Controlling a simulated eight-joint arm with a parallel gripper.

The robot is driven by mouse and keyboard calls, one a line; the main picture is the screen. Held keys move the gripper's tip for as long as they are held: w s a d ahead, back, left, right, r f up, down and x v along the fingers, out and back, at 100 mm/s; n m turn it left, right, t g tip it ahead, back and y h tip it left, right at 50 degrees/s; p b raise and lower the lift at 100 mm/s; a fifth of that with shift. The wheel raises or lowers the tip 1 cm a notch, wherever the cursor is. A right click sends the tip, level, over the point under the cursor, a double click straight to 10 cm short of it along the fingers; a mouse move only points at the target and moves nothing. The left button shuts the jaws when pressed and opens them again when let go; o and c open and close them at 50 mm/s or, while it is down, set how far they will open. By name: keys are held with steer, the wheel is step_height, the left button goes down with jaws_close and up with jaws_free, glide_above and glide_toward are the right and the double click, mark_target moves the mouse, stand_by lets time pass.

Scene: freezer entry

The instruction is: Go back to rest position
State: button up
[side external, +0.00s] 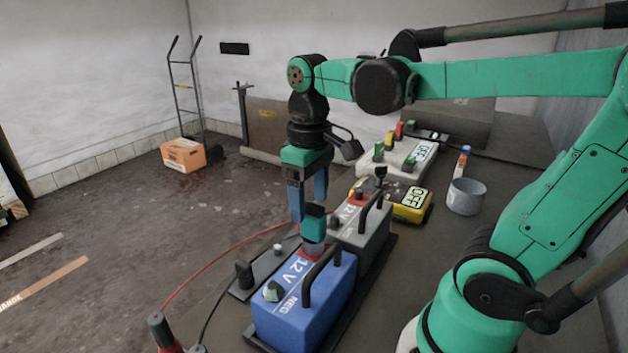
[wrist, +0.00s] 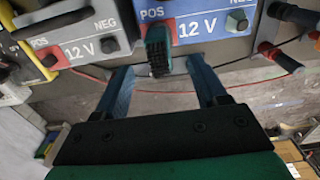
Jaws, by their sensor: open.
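My gripper (side external: 309,205) points down above the blue 12 V battery (side external: 300,305), its two blue fingers apart. In the wrist view, the open gripper (wrist: 160,72) has visible gaps on both sides of a teal and black block (wrist: 158,50). This block stands at the POS end of the blue battery (wrist: 210,22). I cannot tell the exact height between fingertips and block.
A grey 12 V battery (side external: 362,235) stands behind the blue one. A yellow OFF box (side external: 410,206), a white OFF box (side external: 398,160) and a grey pot (side external: 465,197) stand farther back. Red and black cables (side external: 225,248) run left. An orange carton (side external: 184,154) is on the floor.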

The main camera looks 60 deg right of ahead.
step_height(320, 180, down, 5)
steer(key=shift+r, duration=0.2)
steer(key=n, duration=0.4)
steer(key=shift+a, duration=0.15)
steer(key=n, duration=0.5)
steer(key=shift+s+a+r, duration=0.1)
steer(key=shift+r, duration=0.05)
steer(key=m, duration=0.8)
steer(key=shift+d+m, duration=0.2)
steer(key=shift+m, duration=0.2)
steer(key=n, duration=0.4)
steer(key=shift+a, duration=0.1)
steer(key=n, duration=0.5)
steer(key=shift+a+r, duration=0.1)
steer(key=m, duration=0.4)
